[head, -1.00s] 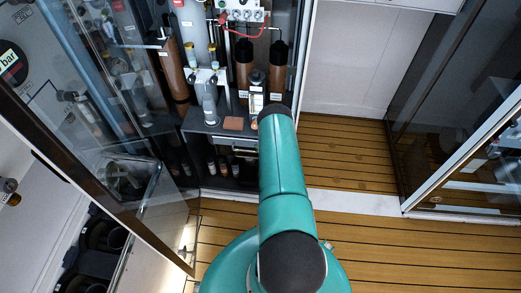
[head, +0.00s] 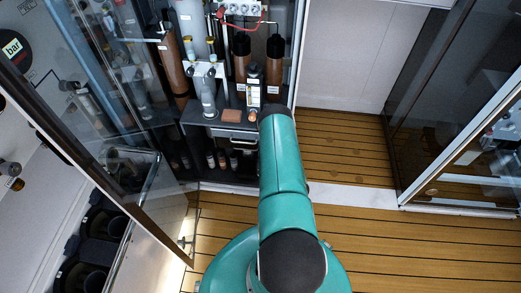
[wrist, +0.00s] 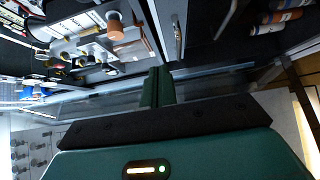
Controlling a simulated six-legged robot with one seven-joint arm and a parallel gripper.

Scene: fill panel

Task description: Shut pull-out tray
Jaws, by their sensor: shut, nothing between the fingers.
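The pull-out tray (head: 236,141) shows in the head view as a pale-edged front with a handle, low in the cabinet under the dark shelf. My arm hides its right part, and I cannot tell how far out it stands. In the head view my arm hides the gripper.
An open glass door (head: 120,130) stands at the left of the cabinet. Bottles and a reddish block (head: 232,116) sit on the shelf (head: 205,127). Small bottles (head: 222,159) stand below. The slatted wooden floor (head: 420,245) is clear at the right.

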